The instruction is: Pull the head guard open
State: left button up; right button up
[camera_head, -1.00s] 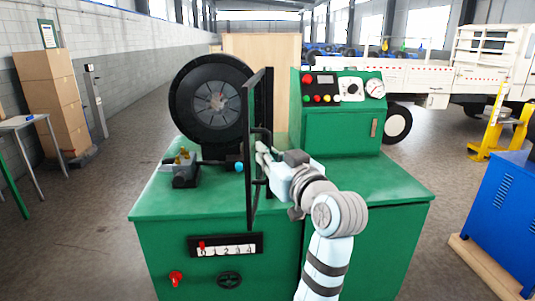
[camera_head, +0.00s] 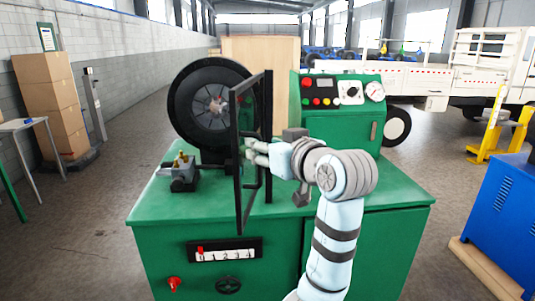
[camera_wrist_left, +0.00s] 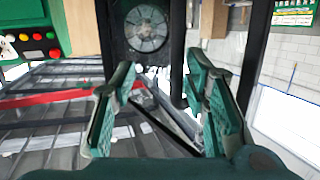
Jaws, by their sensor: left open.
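The head guard (camera_head: 268,100) is a tall black frame standing edge-on beside the round black crimper head (camera_head: 181,104), which faces forward, largely uncovered. My left gripper (camera_head: 247,151) is at the guard's middle height, its fingertips against or just behind the frame in the head view. In the left wrist view, the gripper (camera_wrist_left: 160,78) is open, with green-padded fingers spread. A dark curved bar (camera_wrist_left: 178,40), apparently the guard's handle, runs down between them, nearer the right finger. Contact cannot be told. The crimper head's hub also shows there. My right gripper is not in view.
The green bench (camera_head: 160,209) carries a small clamp fixture (camera_head: 184,176) at left and a green control box (camera_head: 340,133) with buttons and a gauge at right, close to my arm. Open floor (camera_head: 105,185) lies to the left. A blue cabinet (camera_head: 500,220) stands at right.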

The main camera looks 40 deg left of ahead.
pick_arm(q)
notch_tip(320, 180, up, 8)
jog(key=t+y, duration=0.1)
jog(key=y, duration=0.1)
notch_tip(320, 180, down, 7)
jog(key=g+h, duration=0.1)
jog(key=h, duration=0.2)
jog(key=shift+s+d, duration=0.2)
jog(key=w+d+b, duration=0.3)
jog(key=d+b, duration=0.2)
jog(key=d, duration=0.3)
jog(key=w+d+b, duration=0.3)
jog(key=d+b, duration=0.3)
jog(key=d, duration=0.1)
jog(key=shift+w+d+f, duration=0.2)
jog(key=shift+w+d, duration=0.05)
jog(key=shift+d, duration=0.15)
